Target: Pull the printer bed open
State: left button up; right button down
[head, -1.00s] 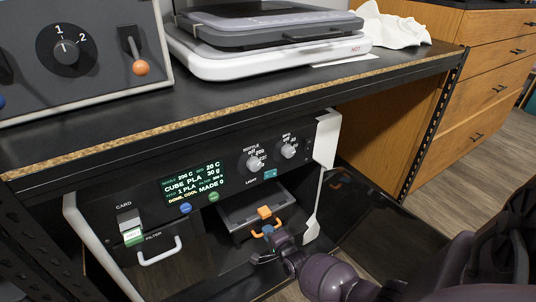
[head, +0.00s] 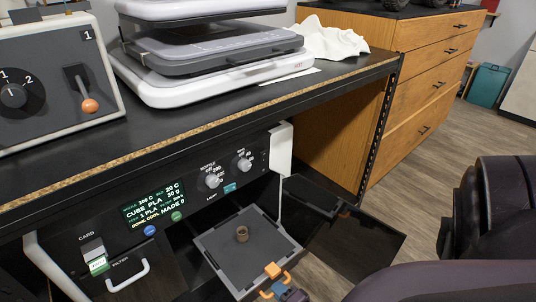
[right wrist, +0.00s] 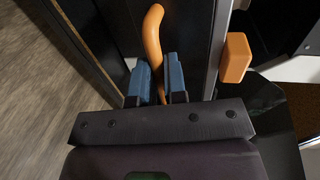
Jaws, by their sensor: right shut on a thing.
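The printer (head: 195,190) sits on the shelf under the bench. Its grey bed (head: 232,262) sticks out of the front opening, with a small brown ring-shaped part (head: 242,234) on it. An orange block (head: 272,269) and an orange handle (head: 266,294) are at the bed's front edge. My right gripper (head: 285,294) is at the handle, low in the head view. In the right wrist view its blue fingers (right wrist: 158,85) are shut on the curved orange handle (right wrist: 153,35), with the orange block (right wrist: 235,57) to the right. My left gripper is not in view.
A dark printer door (head: 352,238) stands open to the right of the bed. The bench top above holds a grey control box (head: 50,80), a white-and-grey heated press (head: 200,55) and a white cloth (head: 333,40). Wooden drawers (head: 430,90) stand at the right.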

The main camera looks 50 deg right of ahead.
jog(key=shift+f+v, duration=0.25)
jog(key=shift+v, duration=1)
jog(key=c, duration=1.2)
grip_release()
jog(key=shift+s, duration=0.15)
pick_arm(q)
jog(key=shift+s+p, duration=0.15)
jog(key=shift+p, duration=0.55)
pick_arm(e)
jog(key=shift+v, duration=3.7)
